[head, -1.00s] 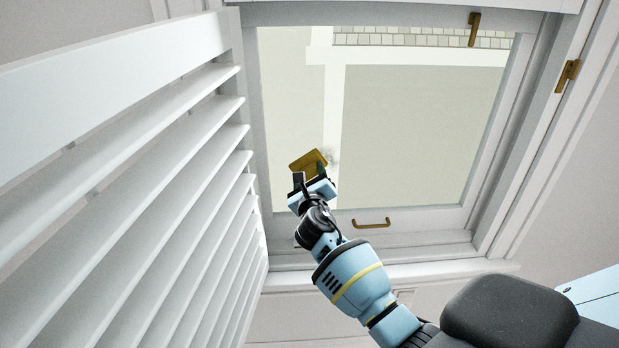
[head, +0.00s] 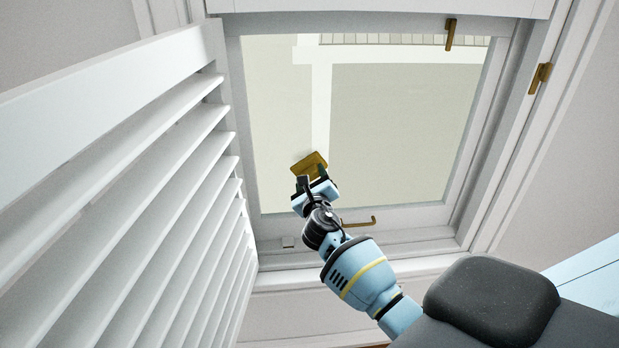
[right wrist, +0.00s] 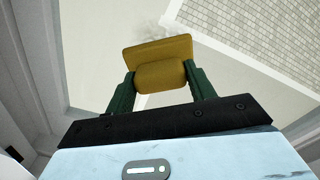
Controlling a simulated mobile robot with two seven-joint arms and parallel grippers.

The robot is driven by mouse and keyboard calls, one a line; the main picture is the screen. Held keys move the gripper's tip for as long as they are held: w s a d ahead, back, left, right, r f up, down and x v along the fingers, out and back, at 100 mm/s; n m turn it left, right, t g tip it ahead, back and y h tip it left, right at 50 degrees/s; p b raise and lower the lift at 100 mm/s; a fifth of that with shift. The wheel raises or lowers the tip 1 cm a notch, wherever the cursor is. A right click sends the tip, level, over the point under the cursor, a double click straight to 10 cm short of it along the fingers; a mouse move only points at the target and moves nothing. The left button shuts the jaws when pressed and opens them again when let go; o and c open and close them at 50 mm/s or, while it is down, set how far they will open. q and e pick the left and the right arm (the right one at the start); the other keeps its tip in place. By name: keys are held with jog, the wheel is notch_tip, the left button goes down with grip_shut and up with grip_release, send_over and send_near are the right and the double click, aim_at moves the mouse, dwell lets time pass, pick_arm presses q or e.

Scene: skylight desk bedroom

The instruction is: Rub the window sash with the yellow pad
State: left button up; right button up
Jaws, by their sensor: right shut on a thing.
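The yellow pad (head: 309,163) is in my right gripper (head: 313,178), in front of the lower part of the window pane. In the right wrist view the pad (right wrist: 158,64) sits between the two green fingers of the gripper (right wrist: 162,86), which are shut on it. The white window sash (head: 410,215) frames the pane, with a brass handle (head: 359,222) on its bottom rail, partly behind my right arm. A faint smudge shows beside the pad in the right wrist view. I cannot tell whether the pad touches the glass. My left gripper is out of view.
A white louvred shutter (head: 130,190) stands open along the left side, close to my right gripper. Brass fittings (head: 450,34) (head: 540,77) show at the top and right of the window frame. The sill (head: 420,263) is clear.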

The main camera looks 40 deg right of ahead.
jog(key=shift+s+d+r+p, duration=0.2)
jog(key=shift+s+d+p, duration=0.15)
jog(key=shift+d, duration=0.5)
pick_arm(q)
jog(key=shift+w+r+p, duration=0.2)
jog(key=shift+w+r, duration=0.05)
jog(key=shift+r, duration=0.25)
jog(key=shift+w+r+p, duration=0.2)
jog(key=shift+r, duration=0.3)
pick_arm(e)
jog(key=shift+s+d, duration=0.6)
jog(key=shift+d, duration=0.3)
jog(key=shift+f, duration=0.1)
jog(key=shift+w+a, duration=0.25)
jog(key=shift+a, duration=0.15)
jog(key=shift+w+a, duration=0.45)
jog(key=shift+a, duration=0.2)
jog(key=shift+w+a, duration=0.45)
jog(key=shift+a, duration=0.2)
